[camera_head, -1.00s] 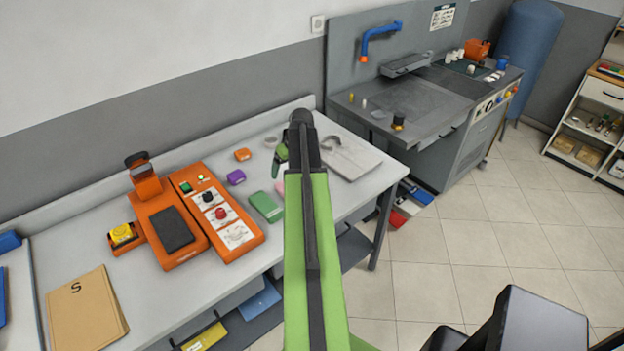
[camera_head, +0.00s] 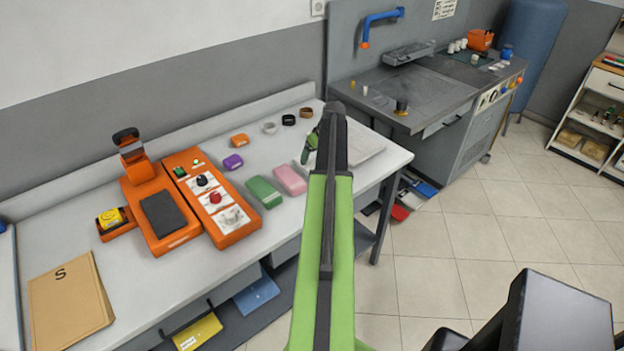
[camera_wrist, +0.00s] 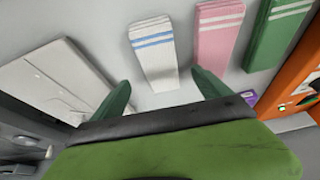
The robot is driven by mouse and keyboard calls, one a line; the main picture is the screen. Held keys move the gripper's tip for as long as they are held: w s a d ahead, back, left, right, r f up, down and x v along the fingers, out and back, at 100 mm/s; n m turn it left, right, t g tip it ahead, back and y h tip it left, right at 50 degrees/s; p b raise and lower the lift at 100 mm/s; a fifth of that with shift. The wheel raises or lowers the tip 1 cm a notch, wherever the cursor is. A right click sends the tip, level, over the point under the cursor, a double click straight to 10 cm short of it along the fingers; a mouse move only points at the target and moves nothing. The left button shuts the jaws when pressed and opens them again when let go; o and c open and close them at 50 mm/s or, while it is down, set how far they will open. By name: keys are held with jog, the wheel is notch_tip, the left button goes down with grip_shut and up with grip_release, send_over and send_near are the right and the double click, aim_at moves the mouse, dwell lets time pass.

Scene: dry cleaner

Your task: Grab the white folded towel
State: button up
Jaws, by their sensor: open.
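The white folded towel (camera_wrist: 155,50) has blue stripes and lies on the table in the wrist view, in front of my gripper (camera_wrist: 163,92). My gripper is open and its two green fingers are apart, with the towel's near end between them. I cannot tell how high the fingers are above the table.
A pink folded towel (camera_head: 290,180) and a green one (camera_head: 264,192) lie beside it. A pale flat slab (camera_wrist: 58,82) is on the other side. An orange machine (camera_head: 212,197) and several tape rolls (camera_head: 288,119) share the table (camera_head: 140,290).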

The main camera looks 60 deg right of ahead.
aim_at(312, 165)
jog(key=shift+x, duration=0.85)
jog(key=shift+r, duration=0.1)
jog(key=b+x, duration=0.5)
jog(key=shift+s+f, duration=0.2)
jog(key=shift+r, duration=0.15)
jog(key=c, duration=1.5)
